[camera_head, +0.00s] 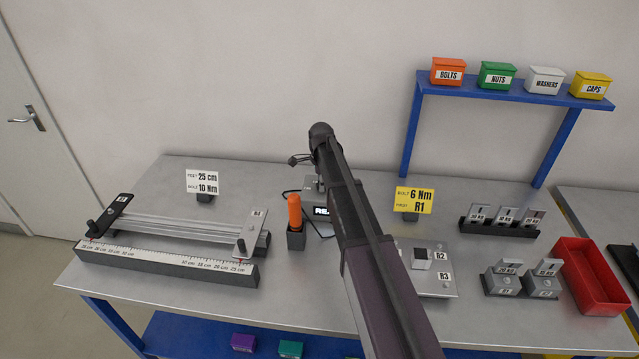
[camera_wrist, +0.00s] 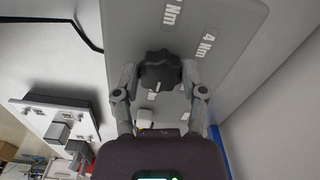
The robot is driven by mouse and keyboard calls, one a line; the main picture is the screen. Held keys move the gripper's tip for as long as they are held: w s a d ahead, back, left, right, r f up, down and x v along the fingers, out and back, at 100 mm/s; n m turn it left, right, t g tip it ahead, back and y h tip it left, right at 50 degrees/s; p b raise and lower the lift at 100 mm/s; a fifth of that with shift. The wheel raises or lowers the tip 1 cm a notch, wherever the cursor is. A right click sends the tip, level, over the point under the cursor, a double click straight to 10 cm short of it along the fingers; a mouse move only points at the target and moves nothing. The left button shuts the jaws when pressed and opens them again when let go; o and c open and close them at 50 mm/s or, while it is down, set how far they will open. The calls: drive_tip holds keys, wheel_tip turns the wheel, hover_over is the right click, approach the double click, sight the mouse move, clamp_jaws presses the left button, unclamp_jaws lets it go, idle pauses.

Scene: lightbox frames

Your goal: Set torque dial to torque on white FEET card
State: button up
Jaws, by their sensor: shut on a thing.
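The white FEET card (camera_head: 202,184) stands at the back left of the bench and reads 25 cm and BOLT 10 Nm. The torque dial (camera_wrist: 158,76) is a dark lobed knob on a grey panel (camera_wrist: 232,22) in the wrist view. A 4 Nm label (camera_wrist: 205,46) and another partly cut-off Nm label (camera_wrist: 172,12) are on the panel. My gripper (camera_wrist: 159,68) has a finger on each side of the dial and is shut on it. In the head view my arm hides the dial.
A yellow card (camera_head: 414,201) reads BOLT 6 Nm and R1. An orange-handled tool (camera_head: 295,211) stands upright in a holder left of my arm. A ruler fixture (camera_head: 165,262) is at left. A red tray (camera_head: 590,276) and weights (camera_head: 506,280) are at right. A blue shelf (camera_head: 520,95) stands behind.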

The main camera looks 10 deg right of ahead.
drive_tip(key=o, duration=1.1)
drive_tip(key=shift+w+f, duration=0.1)
drive_tip(key=shift+o, duration=0.2)
